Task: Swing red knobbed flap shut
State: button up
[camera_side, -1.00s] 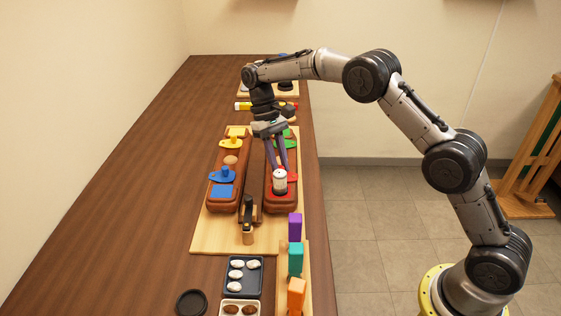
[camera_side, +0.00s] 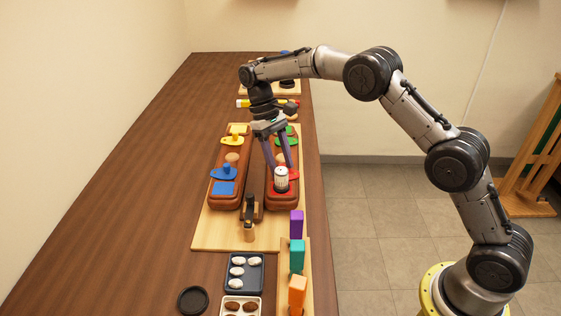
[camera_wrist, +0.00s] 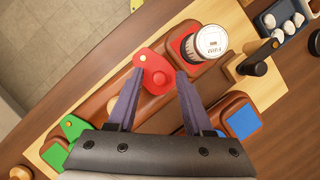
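The red flap (camera_wrist: 144,58) with its round knob (camera_wrist: 158,80) is swung aside from the red square compartment (camera_wrist: 178,44) on the right saddle-brown block. In the side view the red flap (camera_side: 294,174) shows partly beside a finger. A white cylinder (camera_wrist: 205,43) stands in the red compartment, also seen in the side view (camera_side: 281,178). My gripper (camera_wrist: 154,71) is open, its two fingertips on either side of the knob with gaps visible. In the side view my gripper (camera_side: 280,165) points down over the block. Whether a finger touches the flap cannot be told.
The left block has a blue flap (camera_side: 223,173), a blue square (camera_side: 223,188) and a yellow flap (camera_side: 235,140). A green flap (camera_side: 287,141) lies behind my gripper. A dark clamp-like post (camera_side: 249,210) stands between the blocks' near ends. Purple, teal and orange pieces stand nearer.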

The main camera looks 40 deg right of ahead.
jog(key=v, duration=0.6)
jog(key=shift+w, duration=0.15)
jog(key=shift+w+r, duration=0.2)
jog(key=shift+r, duration=0.5)
